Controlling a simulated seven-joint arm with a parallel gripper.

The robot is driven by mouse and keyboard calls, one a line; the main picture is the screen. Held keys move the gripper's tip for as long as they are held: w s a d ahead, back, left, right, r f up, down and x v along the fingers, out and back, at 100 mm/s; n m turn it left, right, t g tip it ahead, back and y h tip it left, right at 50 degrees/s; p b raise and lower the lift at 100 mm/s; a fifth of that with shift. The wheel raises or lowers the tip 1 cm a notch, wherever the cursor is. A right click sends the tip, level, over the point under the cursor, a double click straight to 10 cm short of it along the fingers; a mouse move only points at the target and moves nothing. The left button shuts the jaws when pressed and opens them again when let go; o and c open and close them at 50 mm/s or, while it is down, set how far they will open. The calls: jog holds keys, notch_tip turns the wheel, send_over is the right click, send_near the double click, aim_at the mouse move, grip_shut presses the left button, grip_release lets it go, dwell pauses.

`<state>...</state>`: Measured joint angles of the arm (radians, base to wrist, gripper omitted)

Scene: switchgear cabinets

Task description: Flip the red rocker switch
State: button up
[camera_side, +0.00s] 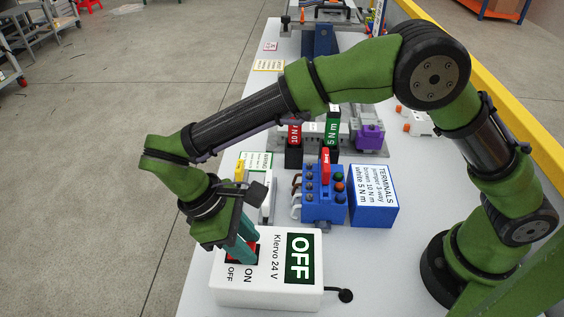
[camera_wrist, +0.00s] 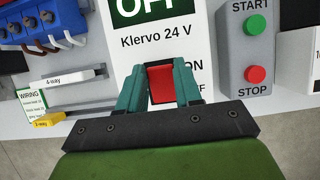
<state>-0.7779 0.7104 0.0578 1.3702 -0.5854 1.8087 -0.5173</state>
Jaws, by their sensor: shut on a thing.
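The red rocker switch (camera_side: 237,248) sits on top of a white box (camera_side: 265,297) marked Klervo 24 V, with ON and OFF printed beside the rocker. A dark green OFF sign (camera_side: 299,257) is on the same box. My gripper (camera_side: 246,252) points down at the rocker, its teal fingers on either side of it. In the wrist view the red rocker (camera_wrist: 162,83) shows between the two fingertips (camera_wrist: 161,76), and the gripper is shut on it. The fingers and palm hide the rocker's sides and near end, so its tilt is hard to tell.
A grey START/STOP box (camera_wrist: 246,45) stands beside the white box in the wrist view. A blue terminal block (camera_side: 322,207) and a blue TERMINALS box (camera_side: 373,197) stand behind it. A black cable end (camera_side: 345,295) lies at its right. The table (camera_side: 390,275) is clear towards my base.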

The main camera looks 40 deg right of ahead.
jog(key=o, duration=1)
jog(key=shift+o, duration=0.2)
jog(key=v, duration=1.2)
jog(key=d+r+m+t+y, duration=0.1)
jog(key=d+m+t+y, duration=0.35)
jog(key=d, duration=1.05)
jog(key=s+d+r+m+t, duration=0.1)
jog(key=s+d+m+t, duration=0.2)
jog(key=d, duration=0.5)
jog(key=s+d+r+m+t+y, duration=0.1)
jog(key=s+d+r+m+t, duration=0.1)
jog(key=s+d+m, duration=0.3)
jog(key=s+d+t, duration=0.1)
jog(key=d, duration=0.2)
